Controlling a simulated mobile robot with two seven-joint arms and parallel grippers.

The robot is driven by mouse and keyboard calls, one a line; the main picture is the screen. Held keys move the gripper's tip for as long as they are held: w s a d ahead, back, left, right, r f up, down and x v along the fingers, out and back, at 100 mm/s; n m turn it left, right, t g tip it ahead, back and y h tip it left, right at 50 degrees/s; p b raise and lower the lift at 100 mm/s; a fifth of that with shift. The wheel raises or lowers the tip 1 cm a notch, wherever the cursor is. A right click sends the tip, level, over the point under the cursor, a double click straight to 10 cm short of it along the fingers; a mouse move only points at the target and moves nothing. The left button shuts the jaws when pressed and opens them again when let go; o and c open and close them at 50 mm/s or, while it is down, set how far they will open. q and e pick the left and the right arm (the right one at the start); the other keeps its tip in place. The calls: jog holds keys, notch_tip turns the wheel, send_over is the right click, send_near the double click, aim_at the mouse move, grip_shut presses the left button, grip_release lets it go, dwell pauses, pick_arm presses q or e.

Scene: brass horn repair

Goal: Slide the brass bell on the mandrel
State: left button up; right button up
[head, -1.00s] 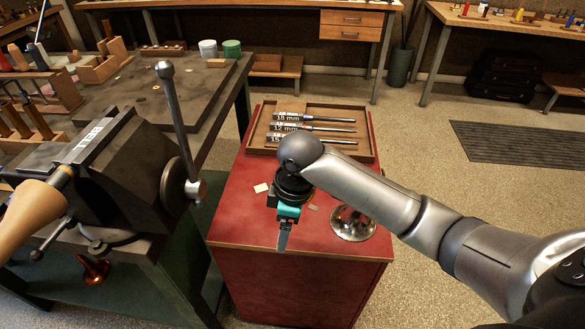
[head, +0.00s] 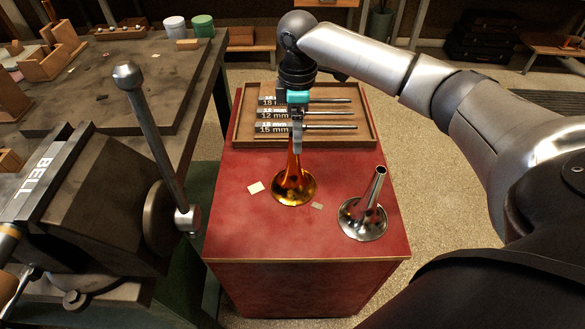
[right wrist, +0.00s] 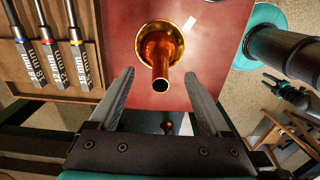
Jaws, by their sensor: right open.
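The brass bell (head: 294,187) stands upright on the red cabinet top, flared rim down and narrow tube up. My right gripper (head: 297,135) is directly above it, pointing down. In the right wrist view the bell (right wrist: 161,50) shows its open tube end towards the camera, in line with the gap between the fingers of the open gripper (right wrist: 160,77). I see no grip on it. At the left edge only a small end part of the mandrel (head: 8,240) shows by the vise marked BELL (head: 105,190); the rest is out of frame. My left gripper is out of view.
A silver bell (head: 365,218) stands right of the brass one. A wooden tray (head: 367,141) with labelled rods lies behind them. Small pale cards (head: 256,188) lie on the red top (head: 240,225).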

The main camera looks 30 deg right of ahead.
aim_at(294, 158)
jog(key=f+b, duration=0.1)
jog(key=f, duration=0.5)
jog(key=f+b, duration=0.1)
jog(key=f, duration=0.1)
jog(key=shift+w+a+f+b, duration=0.15)
jog(key=shift+a+f+b, duration=0.2)
jog(key=shift+f, duration=0.05)
jog(key=c, duration=0.5)
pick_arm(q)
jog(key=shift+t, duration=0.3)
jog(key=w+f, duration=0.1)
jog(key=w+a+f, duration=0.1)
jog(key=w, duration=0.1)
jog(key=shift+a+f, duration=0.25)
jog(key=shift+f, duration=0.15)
pick_arm(e)
grip_shut()
